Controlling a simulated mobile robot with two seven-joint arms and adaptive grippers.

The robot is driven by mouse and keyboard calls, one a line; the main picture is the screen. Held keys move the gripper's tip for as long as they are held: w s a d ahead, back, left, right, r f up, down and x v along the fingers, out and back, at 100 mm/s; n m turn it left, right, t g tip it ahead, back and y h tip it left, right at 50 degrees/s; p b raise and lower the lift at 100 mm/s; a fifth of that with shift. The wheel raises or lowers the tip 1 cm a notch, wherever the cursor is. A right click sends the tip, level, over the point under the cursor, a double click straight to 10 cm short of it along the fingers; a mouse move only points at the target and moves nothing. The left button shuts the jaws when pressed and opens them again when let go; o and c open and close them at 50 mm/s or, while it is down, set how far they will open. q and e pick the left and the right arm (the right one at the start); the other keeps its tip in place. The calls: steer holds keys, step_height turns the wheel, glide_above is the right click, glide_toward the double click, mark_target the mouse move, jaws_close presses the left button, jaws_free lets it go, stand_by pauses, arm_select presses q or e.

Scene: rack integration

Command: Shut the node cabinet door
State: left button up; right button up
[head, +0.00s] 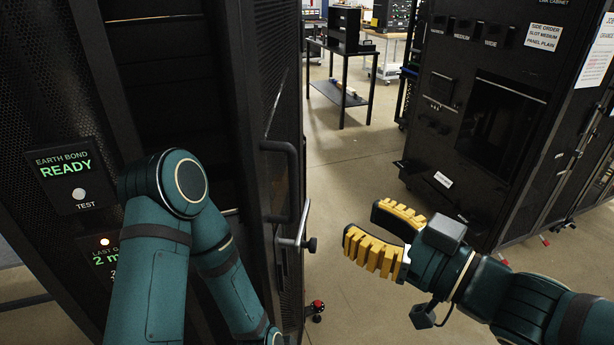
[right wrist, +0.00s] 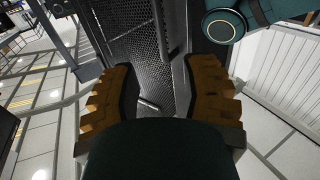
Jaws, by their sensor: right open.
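The node cabinet (head: 112,78) stands at the left in the head view, with a dark slotted opening. Its black mesh door (head: 278,90) appears swung open, seen at a steep angle, with a black bar handle (head: 292,180) and a silver lever (head: 297,242). My right gripper (head: 362,222) is open and empty, right of the lever and apart from it, with yellow ribbed fingers. In the right wrist view, the mesh door (right wrist: 135,40) shows beyond the open fingers (right wrist: 162,75). My left arm crosses in front of the cabinet; its gripper is out of frame.
An earth bond panel (head: 72,175) reads READY on the cabinet's left side. Another dark cabinet (head: 470,105) stands at the right. A black table (head: 345,75) with equipment stands at the back. The floor (head: 350,165) between the cabinets is clear.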

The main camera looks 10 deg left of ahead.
mark_target(297, 187)
steer(key=p+x, duration=0.2)
steer(key=x, duration=1.1)
steer(key=shift+w+a+p, duration=0.2)
steer(key=shift+a+p, duration=0.15)
steer(key=shift+p, duration=0.05)
jaws_close()
